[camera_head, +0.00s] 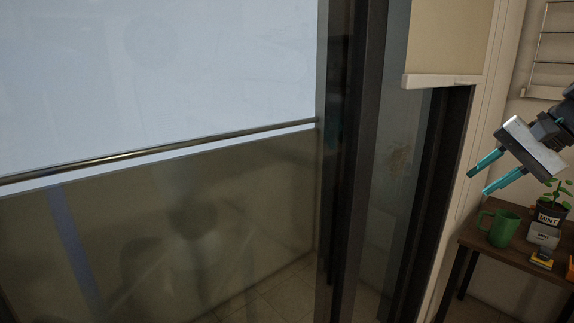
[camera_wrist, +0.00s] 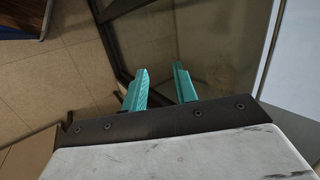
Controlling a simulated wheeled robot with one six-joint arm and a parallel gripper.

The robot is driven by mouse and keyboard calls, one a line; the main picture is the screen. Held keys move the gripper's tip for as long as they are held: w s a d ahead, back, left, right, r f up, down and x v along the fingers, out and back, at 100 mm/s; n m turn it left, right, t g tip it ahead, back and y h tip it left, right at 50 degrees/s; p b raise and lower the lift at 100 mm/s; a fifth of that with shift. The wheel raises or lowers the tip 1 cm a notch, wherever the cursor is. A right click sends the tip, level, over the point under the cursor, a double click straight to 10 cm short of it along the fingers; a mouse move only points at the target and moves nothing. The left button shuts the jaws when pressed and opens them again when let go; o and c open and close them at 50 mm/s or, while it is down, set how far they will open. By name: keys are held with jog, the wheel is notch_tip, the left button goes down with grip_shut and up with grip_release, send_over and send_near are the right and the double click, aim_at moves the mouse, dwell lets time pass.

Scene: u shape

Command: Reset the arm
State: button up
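My gripper (camera_head: 488,176) is at the right side of the head view, with two teal fingers pointing down and left. The fingers are apart, with nothing between them. It hangs in the air above and beside a small dark wooden table (camera_head: 482,241). In the wrist view, my gripper (camera_wrist: 160,88) shows the two teal fingers spread apart and empty, in front of the tiled floor and a dark-framed glass pane. Most of my arm is out of the picture.
A large glass window with a metal rail (camera_head: 160,150) and dark frames fills the left and middle. Tiled floor (camera_wrist: 60,75) is open in the wrist view.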

jog(key=s+a+f+n+g+h, duration=0.1)
jog(key=s+a+f+n, duration=0.3)
jog(key=s+a, duration=0.4)
jog(key=s+a+f+n+g+h, duration=0.2)
jog(key=s+a+f+n+h, duration=0.2)
jog(key=s+a+f, duration=0.3)
jog(key=s+a+n, duration=0.1)
jog(key=s, duration=0.3)
jog(key=shift+f+n+g, duration=0.15)
jog(key=shift+n+g, duration=0.15)
